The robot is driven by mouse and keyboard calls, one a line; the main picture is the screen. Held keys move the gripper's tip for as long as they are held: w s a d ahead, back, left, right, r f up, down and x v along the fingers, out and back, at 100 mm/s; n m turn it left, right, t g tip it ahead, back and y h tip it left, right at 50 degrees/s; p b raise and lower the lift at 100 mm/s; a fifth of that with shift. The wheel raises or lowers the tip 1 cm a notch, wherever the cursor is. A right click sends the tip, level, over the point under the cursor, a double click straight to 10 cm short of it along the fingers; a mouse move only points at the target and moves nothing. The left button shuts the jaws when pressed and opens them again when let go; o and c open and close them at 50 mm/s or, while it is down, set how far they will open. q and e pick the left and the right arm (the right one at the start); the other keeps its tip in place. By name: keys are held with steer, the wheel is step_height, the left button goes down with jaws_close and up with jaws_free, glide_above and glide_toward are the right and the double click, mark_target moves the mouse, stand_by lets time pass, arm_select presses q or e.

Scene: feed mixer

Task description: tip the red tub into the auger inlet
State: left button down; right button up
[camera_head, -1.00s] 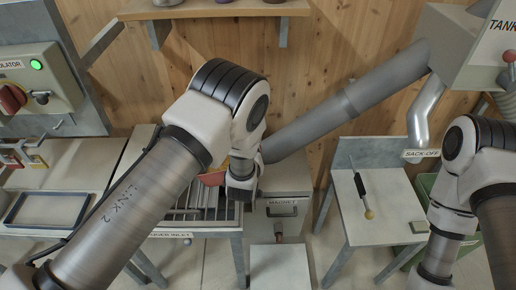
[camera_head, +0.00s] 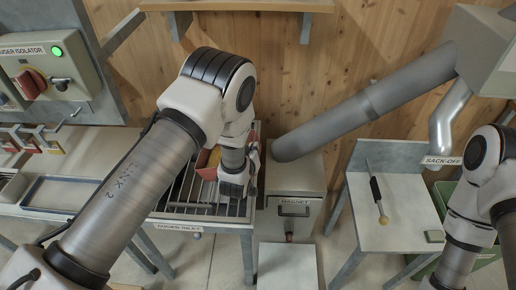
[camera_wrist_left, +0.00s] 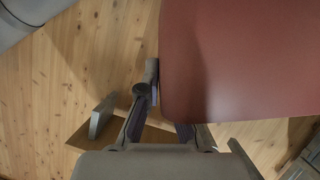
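The red tub (camera_head: 206,163) is over the auger inlet (camera_head: 178,221), a grated tray, in the head view. Some yellowish-brown content shows at its top, and my left arm hides part of it. My left gripper (camera_head: 236,184) is at the tub's right side. In the left wrist view the tub (camera_wrist_left: 240,60) fills the upper right. The left gripper's fingers (camera_wrist_left: 165,110) meet its edge, one finger in front and one partly hidden behind it, so it looks shut on the tub wall. My right arm is at the right edge; its gripper is out of view.
A magnet box (camera_head: 295,185) stands right of the inlet, under a grey pipe (camera_head: 375,100). A side table (camera_head: 395,215) holds a black-handled tool (camera_head: 377,195). The isolator box (camera_head: 45,65) with a green light is at left, above a shallow tray (camera_head: 60,194).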

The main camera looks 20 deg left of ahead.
arm_select(q)
steer(key=shift+a+r+n+p, duration=0.3)
steer(key=shift+a+r+p, duration=0.2)
steer(key=shift+a, duration=0.1)
steer(key=shift+s+a+r+n+t+h+p, duration=1.05)
steer(key=shift+a+r+n+h+p, duration=1.5)
steer(key=shift+a, duration=2.9)
steer(key=shift+s+a+f+n+t+b, duration=0.85)
steer(key=shift+s+a+n+t+b, duration=0.5)
steer(key=shift+a+n+b, duration=4.25)
steer(key=w+d+r+m+g+p, duration=0.2)
steer(key=d+r+m+p, duration=0.1)
steer(key=d+m, duration=0.6)
steer(key=shift+w+d+r+y+p, duration=0.25)
steer(key=shift+d+r+y+p, duration=0.15)
steer(key=shift+p, duration=0.5)
